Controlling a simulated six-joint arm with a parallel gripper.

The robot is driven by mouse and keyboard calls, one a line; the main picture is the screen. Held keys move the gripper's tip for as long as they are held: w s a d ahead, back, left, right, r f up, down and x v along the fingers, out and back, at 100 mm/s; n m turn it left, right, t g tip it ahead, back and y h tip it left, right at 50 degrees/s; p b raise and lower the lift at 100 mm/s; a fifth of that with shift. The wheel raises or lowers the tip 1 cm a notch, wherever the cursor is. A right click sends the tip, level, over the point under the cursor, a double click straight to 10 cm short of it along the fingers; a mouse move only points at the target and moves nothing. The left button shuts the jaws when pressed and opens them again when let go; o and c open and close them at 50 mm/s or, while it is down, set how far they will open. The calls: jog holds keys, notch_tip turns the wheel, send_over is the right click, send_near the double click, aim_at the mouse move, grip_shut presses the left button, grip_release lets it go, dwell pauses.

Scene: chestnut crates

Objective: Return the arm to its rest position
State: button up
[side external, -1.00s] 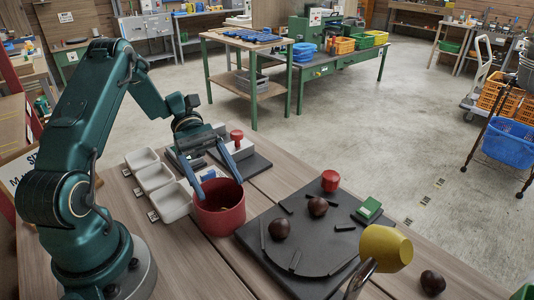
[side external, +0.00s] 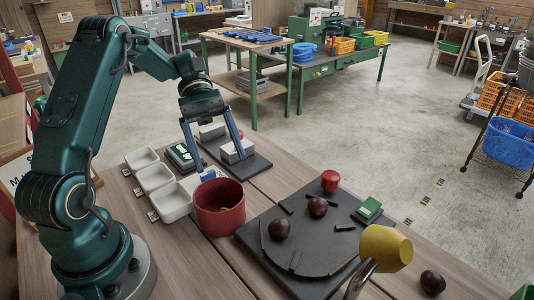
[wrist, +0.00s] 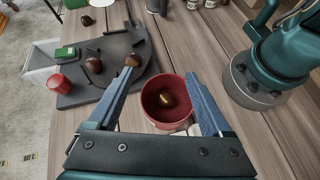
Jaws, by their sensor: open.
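My gripper (side external: 219,163) is open and empty, with its two blue fingers pointing down and well apart. It is above and behind the red bowl (side external: 219,223) in the side view, clear of its rim. In the wrist view the bowl (wrist: 150,118) shows beyond and between the fingers of my gripper (wrist: 162,74). A brown chestnut with a pale patch (wrist: 166,99) lies in the bowl.
White trays (side external: 157,179) stand left of the bowl. A dark base with pale blocks (side external: 240,150) is behind it. A red piece (side external: 330,181) and a green block (side external: 369,208) are at the board. A yellow cup-shaped thing (side external: 385,248) rises in front. The air around my arm looks clear.

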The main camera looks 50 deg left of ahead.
jog(key=s+d+r+m+t+y, duration=0.3)
jog(key=s+d+m+t+y, duration=0.3)
jog(key=m+y, duration=0.5)
jog(key=s+m+t, duration=0.2)
jog(key=shift+s+r+m+t, duration=0.15)
jog(key=shift+s+m+t, duration=0.15)
jog(key=shift+m, duration=0.1)
